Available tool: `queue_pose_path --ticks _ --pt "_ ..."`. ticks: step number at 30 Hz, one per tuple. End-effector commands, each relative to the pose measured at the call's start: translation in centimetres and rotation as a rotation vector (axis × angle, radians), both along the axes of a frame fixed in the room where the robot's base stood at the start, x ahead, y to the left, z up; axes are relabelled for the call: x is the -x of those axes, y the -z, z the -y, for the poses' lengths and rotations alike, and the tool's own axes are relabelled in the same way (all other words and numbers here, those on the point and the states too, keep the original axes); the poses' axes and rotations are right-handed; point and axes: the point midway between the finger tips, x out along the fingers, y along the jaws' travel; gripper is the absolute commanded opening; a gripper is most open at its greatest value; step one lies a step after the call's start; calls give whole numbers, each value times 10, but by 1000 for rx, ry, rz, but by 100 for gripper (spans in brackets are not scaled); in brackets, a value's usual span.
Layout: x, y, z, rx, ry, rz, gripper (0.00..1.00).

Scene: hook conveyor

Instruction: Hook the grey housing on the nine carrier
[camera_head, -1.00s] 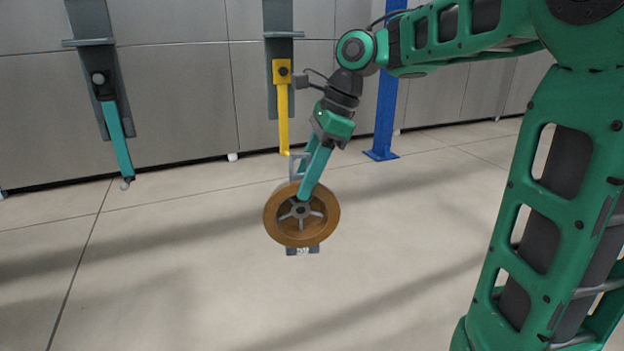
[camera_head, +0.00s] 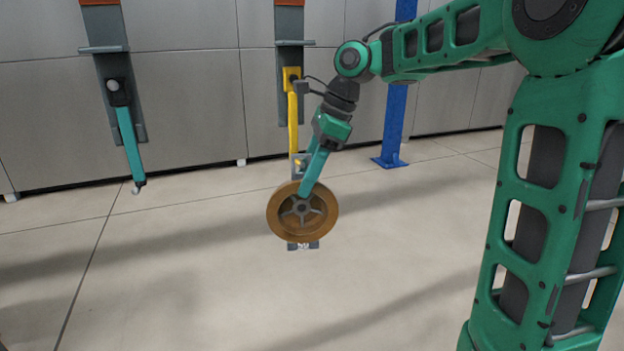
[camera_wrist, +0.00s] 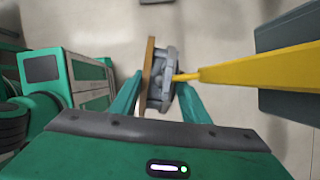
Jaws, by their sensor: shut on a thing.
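The grey housing (camera_head: 302,230) has a brown round rim and a spoked grey hub facing the head camera, with a grey bracket on top and a small tag below. In the wrist view the housing (camera_wrist: 166,66) sits between the two teal fingers of my gripper (camera_wrist: 158,100). My gripper (camera_head: 311,183) is shut on it and holds it above the floor. A yellow carrier arm (camera_head: 293,122) hangs down just behind, its lower end at the bracket. In the wrist view the yellow tip (camera_wrist: 186,77) reaches the housing's side; whether it is hooked I cannot tell. No carrier number is readable.
A teal carrier arm (camera_head: 130,145) hangs empty at the left, with a small hook end. A blue post (camera_head: 394,90) stands right of the yellow carrier, before a grey panel wall (camera_head: 190,90). The floor (camera_head: 180,270) below is clear.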

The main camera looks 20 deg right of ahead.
Motion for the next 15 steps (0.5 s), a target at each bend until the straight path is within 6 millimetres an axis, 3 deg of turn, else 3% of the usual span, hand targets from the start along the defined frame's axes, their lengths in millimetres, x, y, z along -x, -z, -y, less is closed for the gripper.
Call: queue_pose_path --ticks 15 --pt "-22 6 0 0 1 2 0"
